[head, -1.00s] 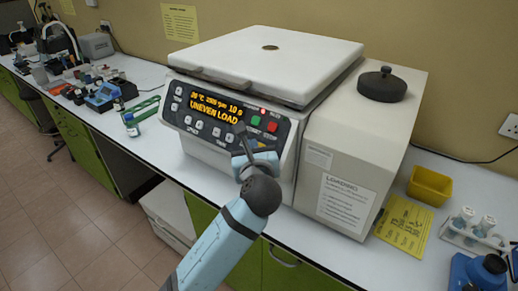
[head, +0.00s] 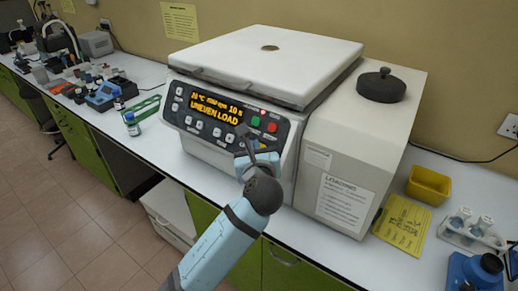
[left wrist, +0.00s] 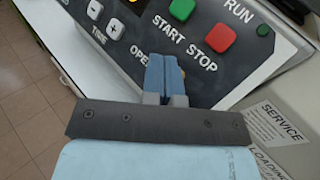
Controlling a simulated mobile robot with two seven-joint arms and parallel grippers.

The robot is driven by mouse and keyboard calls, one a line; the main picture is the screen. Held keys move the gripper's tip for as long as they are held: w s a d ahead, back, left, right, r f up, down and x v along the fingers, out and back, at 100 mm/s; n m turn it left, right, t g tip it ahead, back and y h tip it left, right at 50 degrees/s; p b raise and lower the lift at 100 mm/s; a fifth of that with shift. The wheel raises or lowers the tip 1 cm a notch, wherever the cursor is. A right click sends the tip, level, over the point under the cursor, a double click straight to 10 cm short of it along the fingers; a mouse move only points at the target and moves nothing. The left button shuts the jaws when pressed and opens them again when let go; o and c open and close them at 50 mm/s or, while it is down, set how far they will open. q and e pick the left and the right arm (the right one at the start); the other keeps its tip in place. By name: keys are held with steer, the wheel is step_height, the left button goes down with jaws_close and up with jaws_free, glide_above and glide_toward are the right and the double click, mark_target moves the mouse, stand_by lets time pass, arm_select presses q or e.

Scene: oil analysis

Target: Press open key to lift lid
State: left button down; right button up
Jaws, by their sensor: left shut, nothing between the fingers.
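A white centrifuge with a dark control panel (head: 215,117) stands on the bench, and its lid (head: 265,48) is closed. The orange display (head: 213,110) reads "UNEVEN LOAD". My left gripper (head: 243,133) is shut and empty, with its fingertips in front of the panel's lower right part. The green START (left wrist: 182,9) and red STOP (left wrist: 219,38) keys show above the fingers. I cannot tell whether the fingertips touch the panel. My right gripper is not in view.
A yellow bin (head: 429,184), a yellow sheet (head: 402,222) and a tube rack (head: 470,236) are on the bench at the right. A green rack (head: 142,107) and a small bottle (head: 132,124) stand left of the centrifuge. The bench front edge runs below the centrifuge.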

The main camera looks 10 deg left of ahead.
arm_select(q)
steer(key=shift+w+d+f+p, duration=0.1)
steer(key=shift+w+f+p, duration=0.1)
steer(key=shift+w+p, duration=0.1)
stand_by(0.6)
steer(key=shift+s+a+r+p, duration=0.25)
steer(key=shift+s+r+p, duration=0.3)
steer(key=shift+p, duration=0.6)
steer(key=shift+s+f, duration=0.1)
steer(key=s+r+p, duration=0.1)
steer(key=s+a+p, duration=0.1)
steer(key=p, duration=0.1)
steer(key=s+r+p, duration=0.1)
steer(key=s+p, duration=0.1)
steer(key=shift+a+r, duration=0.2)
steer(key=shift+r, duration=0.15)
